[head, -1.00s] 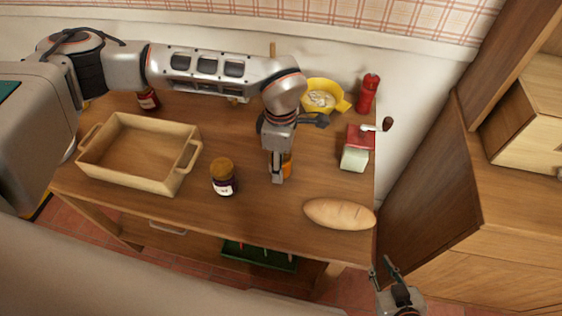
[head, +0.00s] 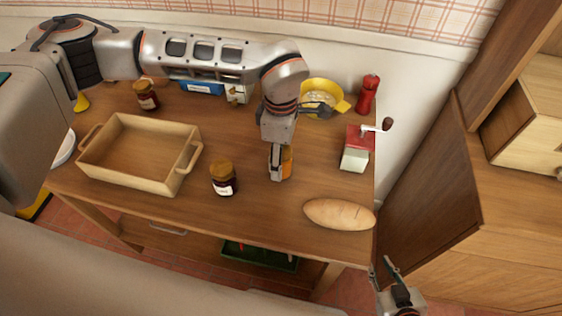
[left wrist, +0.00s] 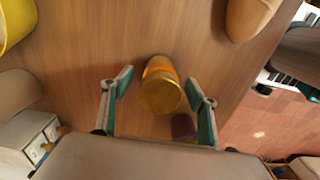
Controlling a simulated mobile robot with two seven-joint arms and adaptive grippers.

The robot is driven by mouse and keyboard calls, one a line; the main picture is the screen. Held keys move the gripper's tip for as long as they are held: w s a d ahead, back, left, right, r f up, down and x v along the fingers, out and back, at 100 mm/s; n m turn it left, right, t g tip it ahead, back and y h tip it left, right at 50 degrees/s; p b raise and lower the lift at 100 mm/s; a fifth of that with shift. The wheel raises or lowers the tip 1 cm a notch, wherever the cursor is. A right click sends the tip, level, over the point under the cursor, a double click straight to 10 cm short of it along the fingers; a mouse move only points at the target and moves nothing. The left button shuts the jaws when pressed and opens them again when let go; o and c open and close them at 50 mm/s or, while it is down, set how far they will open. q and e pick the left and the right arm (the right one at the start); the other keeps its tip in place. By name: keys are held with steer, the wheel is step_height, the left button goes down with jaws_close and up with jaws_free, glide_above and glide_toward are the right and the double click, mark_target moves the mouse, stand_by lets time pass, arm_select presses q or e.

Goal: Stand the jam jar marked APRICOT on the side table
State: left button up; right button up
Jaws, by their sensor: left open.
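An orange jar (head: 287,162) with a gold lid stands on the wooden table (head: 245,215), partly hidden by my left gripper (head: 277,176) in the head view. In the left wrist view the orange jar (left wrist: 160,90) lies ahead of and between the spread fingers of my left gripper (left wrist: 158,88), with gaps on both sides. No label on it can be read. A dark jar (head: 223,180) with a brown lid and a pale label stands left of it. Another dark red jar (head: 147,96) stands near the back left. My right gripper (head: 384,268) is open and empty, off the table's front right corner.
A wooden tray (head: 116,180) is at the left. A bread loaf (head: 340,214) lies front right. A red-topped grinder (head: 356,150), a red pepper mill (head: 367,95) and a yellow bowl (head: 342,104) stand behind. A wooden cabinet (head: 510,215) is at the right.

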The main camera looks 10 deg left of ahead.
arm_select(q)
step_height(320, 180, up, 9)
steer(key=shift+r, duration=0.1)
stand_by(0.7)
